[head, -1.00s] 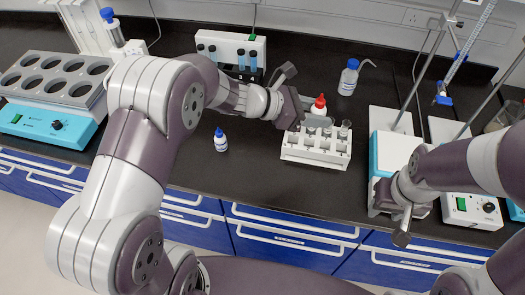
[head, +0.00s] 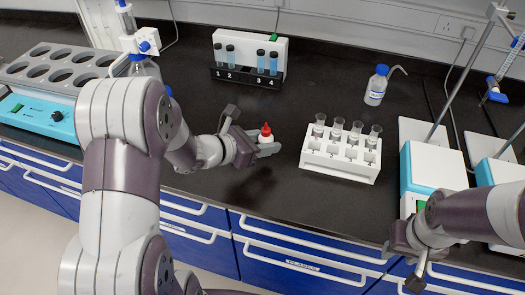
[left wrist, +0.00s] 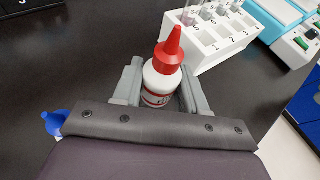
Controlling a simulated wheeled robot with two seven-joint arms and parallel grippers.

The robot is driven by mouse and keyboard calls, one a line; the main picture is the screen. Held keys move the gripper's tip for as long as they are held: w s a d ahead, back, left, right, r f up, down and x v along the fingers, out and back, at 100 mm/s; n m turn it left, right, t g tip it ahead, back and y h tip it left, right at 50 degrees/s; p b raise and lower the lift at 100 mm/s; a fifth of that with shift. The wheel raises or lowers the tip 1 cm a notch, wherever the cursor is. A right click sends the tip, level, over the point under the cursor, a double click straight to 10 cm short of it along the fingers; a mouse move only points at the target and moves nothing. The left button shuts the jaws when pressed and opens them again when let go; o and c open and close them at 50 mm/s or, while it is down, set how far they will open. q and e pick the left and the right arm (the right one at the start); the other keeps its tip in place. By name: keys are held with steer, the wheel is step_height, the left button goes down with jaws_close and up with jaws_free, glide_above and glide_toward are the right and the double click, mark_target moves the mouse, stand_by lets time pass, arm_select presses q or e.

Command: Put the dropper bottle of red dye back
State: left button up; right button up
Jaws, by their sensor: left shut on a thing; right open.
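The white dropper bottle with the red cap (head: 265,134) is upright between the fingers of my left gripper (head: 266,148), which is shut on it. In the head view it is held above the dark bench, left of the white test tube rack. The left wrist view shows the bottle (left wrist: 162,80) with its red nozzle up and a partly hidden label. A blue-capped dropper bottle (left wrist: 54,122) peeks out at the left edge of my gripper there; my left arm hides it in the head view. My right gripper (head: 414,268) is open and empty near the front edge at the right.
The white rack (head: 340,160) holds several tubes in its back row. A numbered vial stand (head: 249,58) and a blue-capped wash bottle (head: 377,86) stand behind. Stirrers with stands (head: 425,180) are at the right, a heating block (head: 42,118) at the left. Bench between is clear.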

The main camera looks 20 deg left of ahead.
mark_target(263, 162)
arm_select(q)
steer(key=f, duration=0.4)
steer(key=shift+a, duration=0.25)
steer(key=shift+w+f, duration=0.1)
steer(key=shift+f, duration=0.1)
steer(key=shift+f+b, duration=0.15)
steer(key=shift+b, duration=0.2)
steer(key=o, duration=0.8)
